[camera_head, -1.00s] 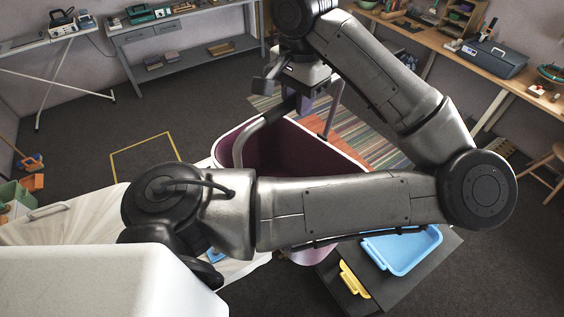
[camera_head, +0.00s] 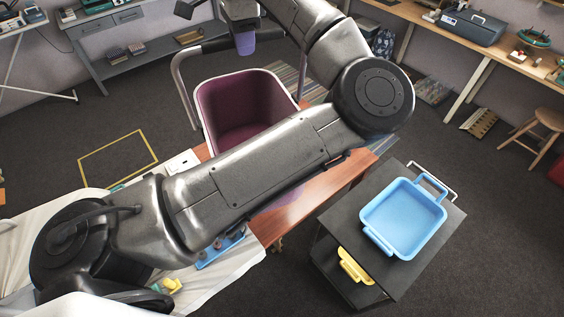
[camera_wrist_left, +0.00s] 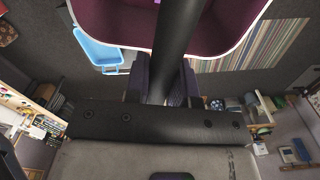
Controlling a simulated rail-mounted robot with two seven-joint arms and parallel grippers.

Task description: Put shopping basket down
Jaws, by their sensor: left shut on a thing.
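The shopping basket (camera_head: 215,110) has a maroon inside, a pale rim and a raised metal handle with a dark grip (camera_head: 222,42). My left gripper (camera_head: 245,42) is shut on that grip at the top of the head view. In the left wrist view the dark grip (camera_wrist_left: 176,45) runs between the fingers (camera_wrist_left: 163,85), with the basket (camera_wrist_left: 105,22) beyond. The basket looks upright. My left arm hides its lower front, and I cannot tell whether its bottom touches anything. My right gripper is out of view.
A wooden tabletop (camera_head: 290,208) lies below the arm, beside a pale cloth (camera_head: 225,272). A dark cart (camera_head: 330,215) holds a blue tray (camera_head: 385,215). A yellow taped square (camera_head: 118,158) marks bare floor at left. A striped rug (camera_head: 290,75) lies behind the basket.

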